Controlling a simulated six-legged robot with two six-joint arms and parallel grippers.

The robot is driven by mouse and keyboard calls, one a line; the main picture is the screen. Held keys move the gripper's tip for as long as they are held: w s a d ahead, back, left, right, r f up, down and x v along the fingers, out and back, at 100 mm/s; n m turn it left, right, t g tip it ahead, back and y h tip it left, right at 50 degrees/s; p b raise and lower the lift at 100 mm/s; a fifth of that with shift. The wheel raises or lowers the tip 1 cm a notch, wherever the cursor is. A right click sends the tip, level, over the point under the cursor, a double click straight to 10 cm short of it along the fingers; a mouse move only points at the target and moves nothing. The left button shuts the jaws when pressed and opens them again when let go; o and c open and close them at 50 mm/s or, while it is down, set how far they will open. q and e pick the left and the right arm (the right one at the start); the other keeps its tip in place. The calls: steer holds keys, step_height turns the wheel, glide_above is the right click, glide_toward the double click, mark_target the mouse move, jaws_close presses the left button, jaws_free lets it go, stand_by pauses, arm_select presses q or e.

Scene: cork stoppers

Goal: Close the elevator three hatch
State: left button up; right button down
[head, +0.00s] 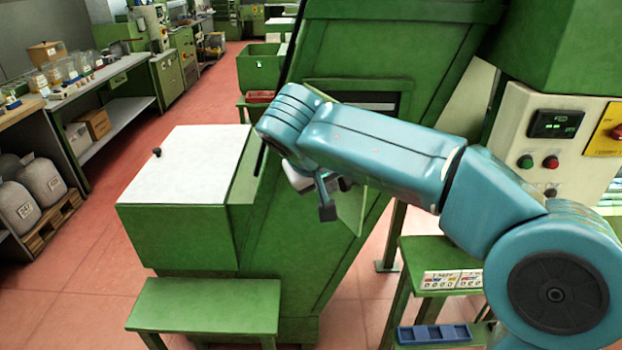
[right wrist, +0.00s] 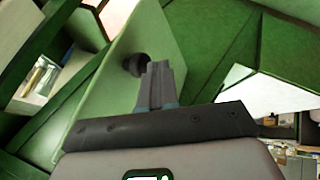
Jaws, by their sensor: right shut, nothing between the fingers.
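The green inclined elevator (head: 300,235) stands in the middle of the head view. A dark opening (head: 378,100) shows in its upper face, partly behind my right arm. A pale green hatch panel (head: 352,210) stands out from the elevator, seen nearly edge-on, so the hatch looks open. In the right wrist view the panel (right wrist: 95,105) is large and carries a dark round knob (right wrist: 133,64). My right gripper (head: 327,212) is beside the panel. In the wrist view its shut, empty fingers (right wrist: 157,68) are close to the knob; I cannot tell whether they touch it. My left gripper is not in view.
A white-topped green hopper box (head: 185,165) with a small dark knob is left of the elevator, a green step (head: 205,305) in front. A control panel (head: 545,140) with buttons and a green stand (head: 440,250) are at right. Red floor is free at left.

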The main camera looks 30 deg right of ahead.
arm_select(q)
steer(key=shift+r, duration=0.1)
arm_select(e)
steer(key=shift+d, duration=0.35)
steer(key=shift+s+d, duration=0.1)
